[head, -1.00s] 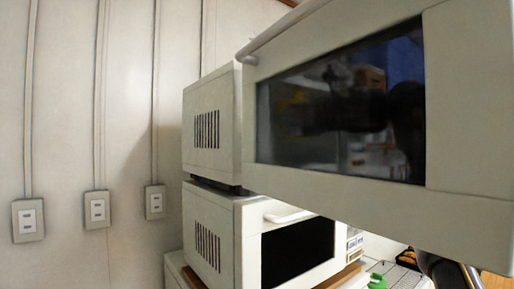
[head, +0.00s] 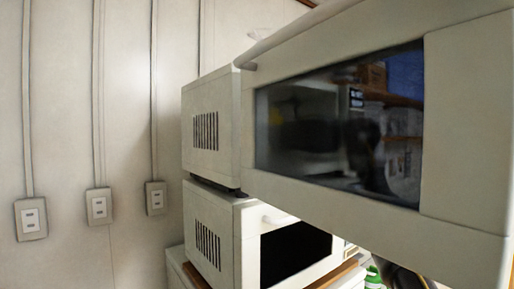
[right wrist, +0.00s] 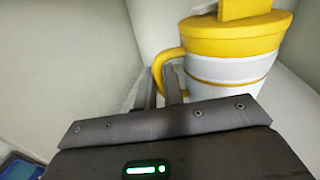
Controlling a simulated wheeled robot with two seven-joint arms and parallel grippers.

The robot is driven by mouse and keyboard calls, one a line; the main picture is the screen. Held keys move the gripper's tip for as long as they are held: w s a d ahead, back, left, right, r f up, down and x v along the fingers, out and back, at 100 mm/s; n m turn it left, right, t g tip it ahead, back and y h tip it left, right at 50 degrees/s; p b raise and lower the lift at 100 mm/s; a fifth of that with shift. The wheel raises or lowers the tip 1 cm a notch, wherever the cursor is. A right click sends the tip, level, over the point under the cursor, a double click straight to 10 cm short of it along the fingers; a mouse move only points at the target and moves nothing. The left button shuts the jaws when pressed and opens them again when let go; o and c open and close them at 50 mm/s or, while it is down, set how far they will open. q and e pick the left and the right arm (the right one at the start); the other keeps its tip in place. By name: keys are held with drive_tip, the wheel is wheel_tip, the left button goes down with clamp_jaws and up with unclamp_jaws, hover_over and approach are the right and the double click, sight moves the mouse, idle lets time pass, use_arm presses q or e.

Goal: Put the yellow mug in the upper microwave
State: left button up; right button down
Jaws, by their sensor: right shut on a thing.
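The yellow mug (right wrist: 235,40) has yellow bands, a white middle, a yellow lid and a yellow handle. In the right wrist view it stands at the upper right, close to pale walls. My right gripper (right wrist: 160,88) is shut on its handle. The upper microwave (head: 208,128) stands stacked at the centre of the head view. Its door (head: 465,130) is swung open towards the camera and hides the cavity. The mug and my right gripper are hidden in the head view. My left gripper is not in view.
The lower microwave (head: 225,232) stands under the upper one and looks shut. A green and white item (head: 373,277) is at the lower right. The wall on the left carries several outlets (head: 99,206). The open door blocks much of the right side.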

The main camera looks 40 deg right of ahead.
wheel_tip(320, 180, down, 2)
drive_tip(key=shift+a, duration=0.15)
drive_tip(key=shift+f+p, duration=0.3)
drive_tip(key=shift+p, duration=0.15)
drive_tip(key=shift+w+d+f, duration=0.1)
drive_tip(key=shift+d+f, duration=0.2)
drive_tip(key=shift+d, duration=0.05)
drive_tip(key=shift+a, duration=0.15)
drive_tip(key=shift+a, duration=0.1)
drive_tip(key=shift+f, duration=0.25)
drive_tip(key=c, duration=1.5)
unclamp_jaws()
drive_tip(key=shift+c, duration=0.2)
